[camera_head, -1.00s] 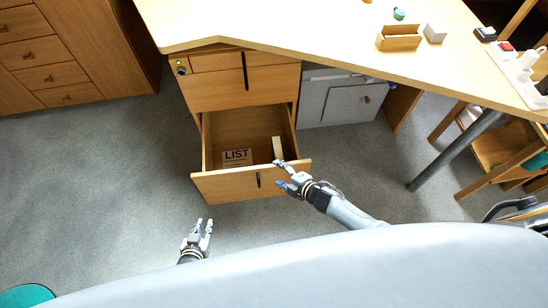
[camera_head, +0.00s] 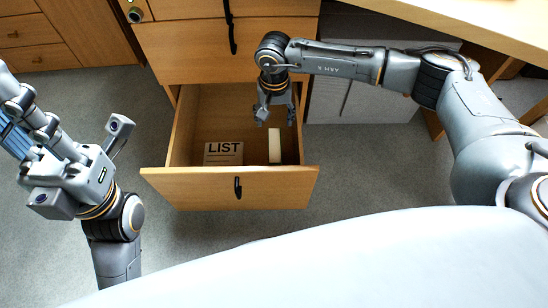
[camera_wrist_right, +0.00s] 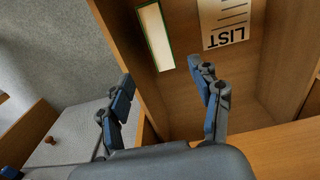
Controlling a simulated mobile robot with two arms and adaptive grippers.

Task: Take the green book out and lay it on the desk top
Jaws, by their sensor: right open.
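The green book (camera_head: 274,146) stands on edge in the open drawer (camera_head: 228,187), near its right wall. From above it shows as a narrow cream block; the right wrist view shows its cream page edge framed by a thin green cover (camera_wrist_right: 155,37). My right gripper (camera_head: 277,116) is open and empty above the drawer, pointing down just behind the book. In the right wrist view its fingers (camera_wrist_right: 160,75) are spread, with the book beyond them. My left gripper (camera_head: 65,115) is open and empty, left of the drawer. Part of the desk top (camera_head: 460,20) shows at upper right.
A sheet marked LIST (camera_head: 223,153) lies in the drawer left of the book. Closed drawer fronts (camera_head: 185,52) rise behind the open one. A grey cabinet (camera_head: 375,95) stands to the right under the desk.

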